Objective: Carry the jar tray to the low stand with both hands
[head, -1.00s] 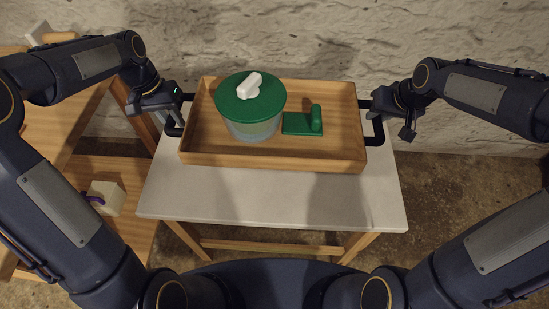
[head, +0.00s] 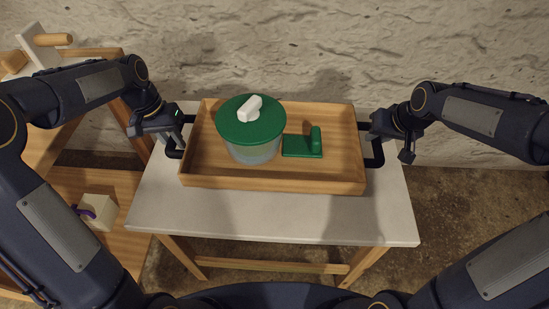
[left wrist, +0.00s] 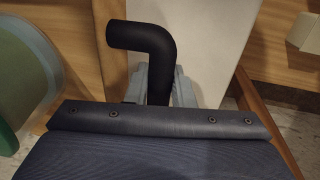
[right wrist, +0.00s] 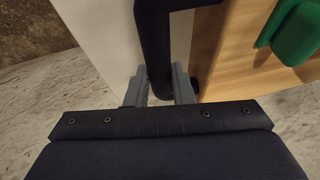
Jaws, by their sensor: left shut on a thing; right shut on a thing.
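The jar tray (head: 275,183) is a shallow wooden box with black side handles, seen over a white-topped stand (head: 275,222) with wooden legs. I cannot tell whether the tray touches the top. In it stands a clear jar with a green lid (head: 250,122) and white knob, and a green base with an upright post (head: 302,146) lies to its right. My left gripper (head: 178,140) is shut on the left handle (left wrist: 150,40). My right gripper (head: 372,134) is shut on the right handle (right wrist: 155,40). The tray looks about level.
A wooden shelf unit (head: 90,185) stands close on the left, with a cream block with a purple part (head: 98,211) on its lower level. A rough stone wall (head: 300,45) is behind. The white top is bare in front of the tray.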

